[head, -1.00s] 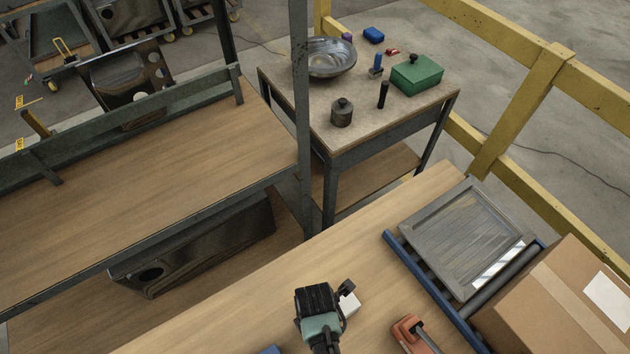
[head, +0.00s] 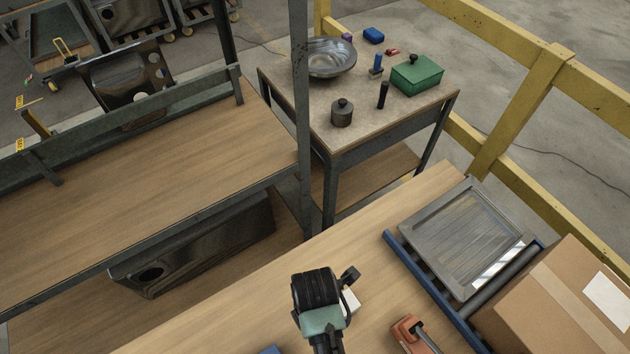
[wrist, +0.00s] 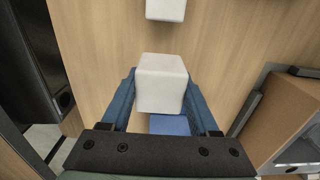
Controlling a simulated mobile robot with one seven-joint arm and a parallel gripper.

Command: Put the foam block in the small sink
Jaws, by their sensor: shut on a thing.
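In the wrist view a white block, apparently the foam block (wrist: 161,84), sits between the two blue fingers of my gripper (wrist: 160,100), which is shut on it. A second white block (wrist: 166,8) shows beyond it at the top edge. In the head view my gripper (head: 318,292) is over the front wooden bench, and a white block (head: 351,301) shows partly behind it; I cannot tell which block this is. Several metal basins show: a round one (head: 331,58) on the back table and a dark one (head: 205,245) under the left bench. Which is the small sink is unclear.
A blue item (wrist: 170,125) lies below the held block. An orange tool (head: 412,335), a grey metal panel (head: 465,238) on a blue roller frame and a cardboard box (head: 565,305) are right of my gripper. A dark post (head: 300,110) stands between the left bench and back table.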

